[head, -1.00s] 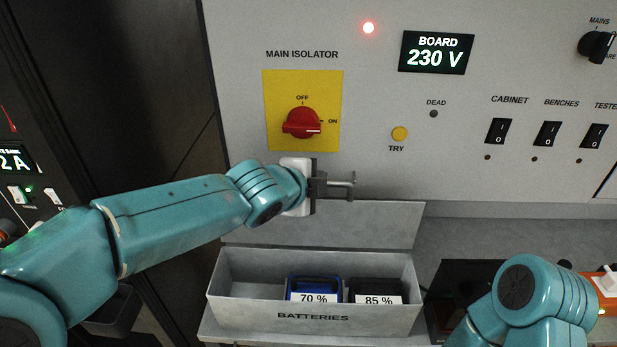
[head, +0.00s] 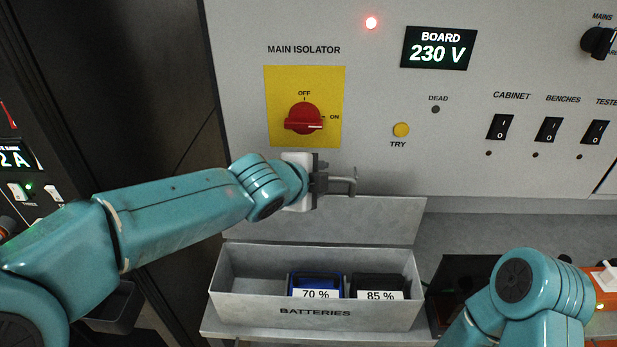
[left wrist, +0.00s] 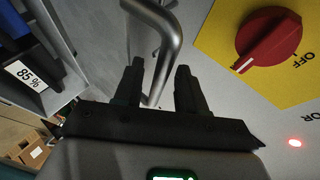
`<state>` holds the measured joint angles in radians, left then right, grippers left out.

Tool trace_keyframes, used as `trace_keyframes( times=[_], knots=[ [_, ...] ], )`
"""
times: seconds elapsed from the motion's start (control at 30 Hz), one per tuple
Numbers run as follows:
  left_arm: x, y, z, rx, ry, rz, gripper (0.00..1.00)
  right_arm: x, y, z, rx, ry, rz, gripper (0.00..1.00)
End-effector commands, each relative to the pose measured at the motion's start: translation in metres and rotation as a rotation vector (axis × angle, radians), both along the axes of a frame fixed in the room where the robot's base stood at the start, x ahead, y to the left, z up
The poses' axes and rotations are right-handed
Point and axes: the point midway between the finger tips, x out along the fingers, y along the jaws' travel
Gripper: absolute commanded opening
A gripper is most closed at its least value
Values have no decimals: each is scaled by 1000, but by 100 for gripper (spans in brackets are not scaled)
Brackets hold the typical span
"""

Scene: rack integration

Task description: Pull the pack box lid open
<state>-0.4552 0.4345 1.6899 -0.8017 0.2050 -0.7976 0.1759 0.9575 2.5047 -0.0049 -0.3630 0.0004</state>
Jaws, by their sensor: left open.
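The grey pack box (head: 250,313) is labelled BATTERIES and its top is open. Its flat grey lid (head: 330,222) stands up along the back of the box. My left gripper (head: 340,181) is at the lid's upper edge, in front of the panel, with its jaws open. In the left wrist view a bent grey metal bar (left wrist: 168,50) passes close to and between the two fingertips (left wrist: 160,80); contact cannot be told. Inside the box are a blue battery (head: 316,280) marked 70 % and a black battery (head: 378,283) marked 85 %. My right gripper is out of frame.
The panel behind carries the red main isolator knob (head: 304,119) on a yellow plate, just above my left gripper. A yellow TRY button (head: 401,130) and several rocker switches are to the right. A dark cabinet stands at left. The grey ledge right of the lid is clear.

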Motion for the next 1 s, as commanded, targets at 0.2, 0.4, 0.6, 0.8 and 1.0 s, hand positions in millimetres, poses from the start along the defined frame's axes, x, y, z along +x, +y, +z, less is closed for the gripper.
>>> trace_keyframes(
  times=[0.2, 0.4, 0.6, 0.8, 1.0],
  knots=[
    [-28, 16, 22, -3, -5, 1, 40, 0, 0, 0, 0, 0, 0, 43],
    [-68, 38, 51, -4, -7, 1, 40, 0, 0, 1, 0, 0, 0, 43],
    [-102, 57, 73, -3, -5, 0, 40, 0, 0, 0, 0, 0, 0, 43],
    [-118, 66, 84, -1, -4, 1, 40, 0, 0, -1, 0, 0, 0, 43],
    [-121, 67, 85, -1, -1, 1, 40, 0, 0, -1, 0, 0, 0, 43]
  ],
)
